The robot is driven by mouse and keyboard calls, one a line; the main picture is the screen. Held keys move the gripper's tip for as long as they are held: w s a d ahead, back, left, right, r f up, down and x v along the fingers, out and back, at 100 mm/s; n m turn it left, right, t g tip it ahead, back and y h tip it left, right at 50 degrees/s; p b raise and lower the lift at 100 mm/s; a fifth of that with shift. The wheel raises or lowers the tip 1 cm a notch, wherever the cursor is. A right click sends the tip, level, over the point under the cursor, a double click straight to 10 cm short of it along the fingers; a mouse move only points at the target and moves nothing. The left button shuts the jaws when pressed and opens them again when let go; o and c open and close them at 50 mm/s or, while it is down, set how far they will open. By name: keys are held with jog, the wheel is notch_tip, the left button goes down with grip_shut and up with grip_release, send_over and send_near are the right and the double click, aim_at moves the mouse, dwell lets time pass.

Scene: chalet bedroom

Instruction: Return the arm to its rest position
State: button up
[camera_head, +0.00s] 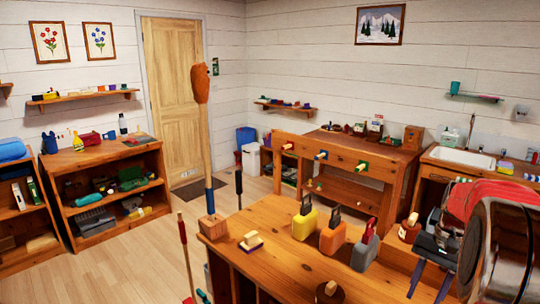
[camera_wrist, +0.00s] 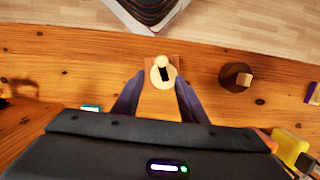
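My gripper (camera_head: 428,287) is at the right of the head view, with its two dark fingers pointing down and apart. Nothing shows held between them there. In the wrist view the fingers of my gripper (camera_wrist: 161,82) are also spread. A small wooden piece with a square base, a pale round top and a knob (camera_wrist: 162,66) shows between the fingertips in the picture. I cannot tell how far below them it is. My arm's red and shiny metal parts fill the right edge of the head view.
A dark round piece (camera_wrist: 235,77) lies right of the fingers. Floor (camera_head: 110,262) is clear at left; a sink (camera_head: 462,158) stands behind.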

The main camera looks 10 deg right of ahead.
jog(key=s+a+r+n+t, duration=0.2)
jog(key=s+a+n, duration=0.1)
jog(key=a, duration=0.7)
jog(key=s+a+r+n+t+h, duration=0.1)
jog(key=s+a+r+n+t, duration=0.1)
jog(key=a, duration=0.9)
jog(key=s+a+r+n+t+h, duration=0.1)
jog(key=s+a+n, duration=0.4)
jog(key=a, duration=0.5)
notch_tip(320, 180, up, 2)
jog(key=shift+s+a+r+n+t, duration=0.25)
jog(key=shift+s+n+t, duration=0.15)
jog(key=shift+s+t, duration=0.35)
